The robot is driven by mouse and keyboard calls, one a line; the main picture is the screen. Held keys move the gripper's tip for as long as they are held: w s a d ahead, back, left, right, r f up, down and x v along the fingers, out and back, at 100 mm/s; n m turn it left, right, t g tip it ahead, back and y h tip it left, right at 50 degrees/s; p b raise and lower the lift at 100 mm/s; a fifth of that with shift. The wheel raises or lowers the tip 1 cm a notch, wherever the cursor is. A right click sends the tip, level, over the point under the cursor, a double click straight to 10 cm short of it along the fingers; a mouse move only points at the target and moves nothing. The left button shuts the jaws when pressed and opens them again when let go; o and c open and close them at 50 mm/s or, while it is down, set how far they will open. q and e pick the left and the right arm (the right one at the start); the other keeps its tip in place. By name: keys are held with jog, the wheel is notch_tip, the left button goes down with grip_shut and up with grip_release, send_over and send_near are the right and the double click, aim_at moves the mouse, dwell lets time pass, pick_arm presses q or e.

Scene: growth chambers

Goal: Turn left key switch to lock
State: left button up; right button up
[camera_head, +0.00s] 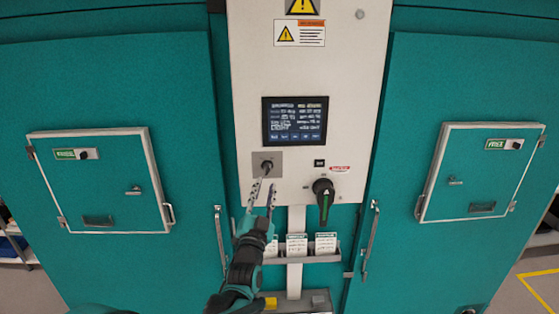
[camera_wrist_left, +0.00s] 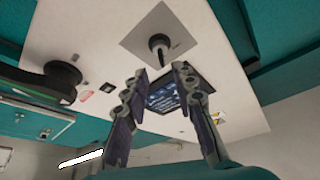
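A black key switch (camera_head: 267,166) sits on a square grey plate on the white control panel (camera_head: 250,90), below and left of the screen. It also shows in the left wrist view (camera_wrist_left: 158,44), sticking out from its plate. My left gripper (camera_head: 265,186) is open, its two fingers pointing up at the switch from just below. In the left wrist view the fingertips (camera_wrist_left: 160,70) are apart, with the switch beyond the gap between them and nothing held. The switch's markings are too small to read. My right gripper is not in view.
A dark screen (camera_head: 295,121) is above the switch. A large black-and-green rotary handle (camera_head: 324,192) is to the right. Below is a rack (camera_head: 325,258) holding cards. Teal doors with small hatches (camera_head: 100,190) (camera_head: 478,180) flank the panel; each hatch has a small black knob.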

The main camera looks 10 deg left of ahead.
aim_at(268, 169)
pick_arm(q)
jog(key=p+x, duration=0.1)
jog(key=x, duration=0.6)
jog(key=shift+a, duration=0.25)
grip_shut()
